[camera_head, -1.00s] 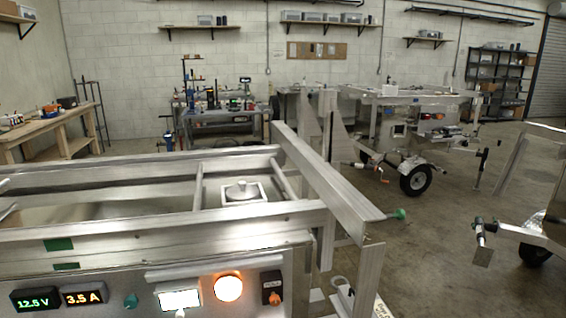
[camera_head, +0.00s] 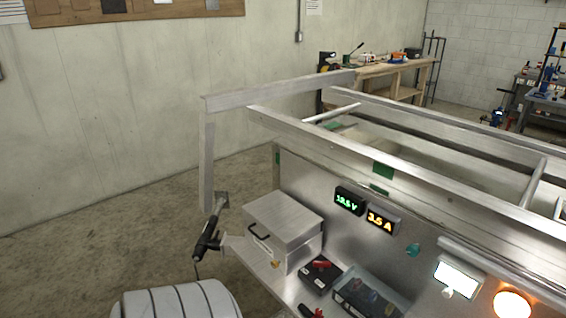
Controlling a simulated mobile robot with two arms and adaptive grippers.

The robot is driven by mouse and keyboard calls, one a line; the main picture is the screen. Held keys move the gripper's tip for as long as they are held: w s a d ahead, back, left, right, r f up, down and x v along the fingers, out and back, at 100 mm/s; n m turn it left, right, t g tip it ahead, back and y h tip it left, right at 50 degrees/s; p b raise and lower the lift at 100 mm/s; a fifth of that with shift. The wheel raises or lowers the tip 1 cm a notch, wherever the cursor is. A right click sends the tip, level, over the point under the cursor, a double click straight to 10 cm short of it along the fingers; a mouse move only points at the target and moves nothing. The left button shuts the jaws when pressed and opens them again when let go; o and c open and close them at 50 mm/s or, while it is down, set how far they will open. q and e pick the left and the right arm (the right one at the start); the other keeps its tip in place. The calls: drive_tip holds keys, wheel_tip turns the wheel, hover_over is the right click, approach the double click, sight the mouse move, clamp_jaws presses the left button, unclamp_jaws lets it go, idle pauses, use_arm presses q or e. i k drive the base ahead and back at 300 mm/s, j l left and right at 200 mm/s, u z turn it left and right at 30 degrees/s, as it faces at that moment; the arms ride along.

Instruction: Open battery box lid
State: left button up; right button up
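A silver metal box with a flat lid (camera_head: 284,214), which looks like the battery box, sits on a shelf at the trailer's front end, left of the panel. Its lid looks shut. A dark curved handle (camera_head: 257,242) is on its left-facing side, and a small orange-brown fitting (camera_head: 275,263) is near its lower corner. Neither of my grippers is in view.
Right of the box are a black item with red parts (camera_head: 320,273) and a clear-sided tray (camera_head: 370,296). The panel carries lit displays (camera_head: 349,200). Trailer rails (camera_head: 400,155) run above. A black jack-like part (camera_head: 208,238) stands left. Open floor lies further left.

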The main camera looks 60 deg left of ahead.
sight(288, 225)
drive_tip(key=u, duration=2.15)
